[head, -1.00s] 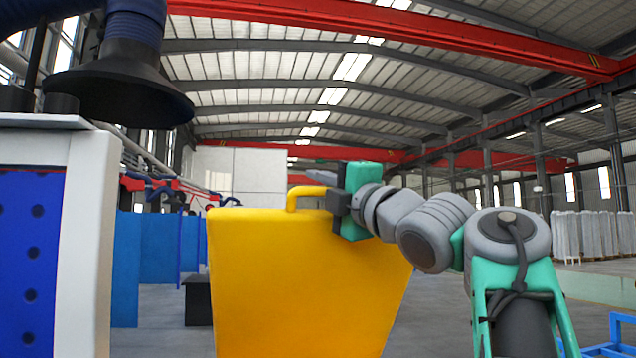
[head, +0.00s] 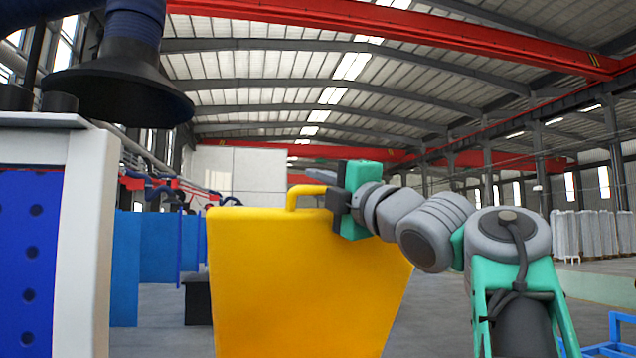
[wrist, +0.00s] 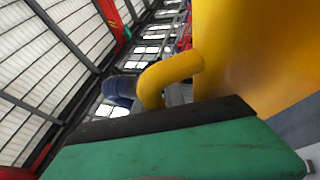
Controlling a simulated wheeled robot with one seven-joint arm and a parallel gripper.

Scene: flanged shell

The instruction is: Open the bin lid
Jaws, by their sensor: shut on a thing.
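The yellow bin lid (head: 300,285) shows in the head view as a broad panel standing nearly upright, with a bent yellow handle (head: 291,200) at its top edge. My gripper (head: 325,189) is at the right part of this handle and is shut on it. The handle also shows in the wrist view (wrist: 170,75), rising beyond the dark edge of my gripper, with the lid's yellow face (wrist: 260,50) at the right. The fingertips' contact with the handle is partly hidden. The bin body cannot be told apart from the lid here.
A white and blue cabinet (head: 85,240) stands close on the left, with a dark blue hose and hood (head: 118,85) above it. Blue panels (head: 165,245) and a black box (head: 198,298) are behind. A blue frame (head: 612,340) lies at the lower right.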

